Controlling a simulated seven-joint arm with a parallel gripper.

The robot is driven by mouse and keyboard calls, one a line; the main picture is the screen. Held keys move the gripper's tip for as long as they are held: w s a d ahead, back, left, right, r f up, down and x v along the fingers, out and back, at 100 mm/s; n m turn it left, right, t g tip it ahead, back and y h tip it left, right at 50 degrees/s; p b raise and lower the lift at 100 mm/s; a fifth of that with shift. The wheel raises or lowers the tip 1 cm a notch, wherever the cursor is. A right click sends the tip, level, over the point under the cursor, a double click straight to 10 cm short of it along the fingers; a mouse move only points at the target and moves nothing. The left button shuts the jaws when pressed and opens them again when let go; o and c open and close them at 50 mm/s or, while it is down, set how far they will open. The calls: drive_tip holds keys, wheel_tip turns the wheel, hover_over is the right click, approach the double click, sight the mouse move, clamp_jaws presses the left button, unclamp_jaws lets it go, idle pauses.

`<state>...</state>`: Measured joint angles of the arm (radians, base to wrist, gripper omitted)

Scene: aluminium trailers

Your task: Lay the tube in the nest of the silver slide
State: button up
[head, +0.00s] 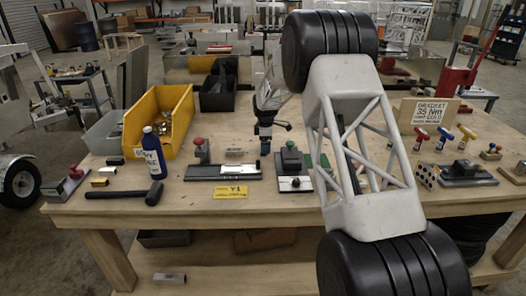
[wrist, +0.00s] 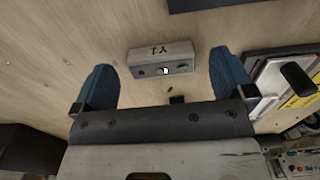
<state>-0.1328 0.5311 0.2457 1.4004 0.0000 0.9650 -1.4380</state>
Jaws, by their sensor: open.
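A second fixture (head: 293,184) with a dark knob stands right of the slide. A blue bottle (head: 152,154), a black mallet (head: 125,192) and a yellow bin (head: 160,122) stand left. The yellow Y1 label (head: 230,192) lies in front. Bare bench shows around the tube.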

drive_tip(key=shift+f, duration=0.8)
drive_tip(key=c, duration=1)
drive_tip(key=shift+r, duration=0.7)
wheel_tip(320, 180, up, 2)
drive_tip(key=shift+r, duration=0.15)
drive_tip(key=s, duration=0.5)
drive_tip(key=s+d+r, duration=0.1)
drive_tip(key=s, duration=0.4)
drive_tip(key=s+d, duration=0.1)
drive_tip(key=s, duration=0.4)
drive_tip(key=shift+s+r, duration=0.15)
drive_tip(key=shift+s, duration=0.25)
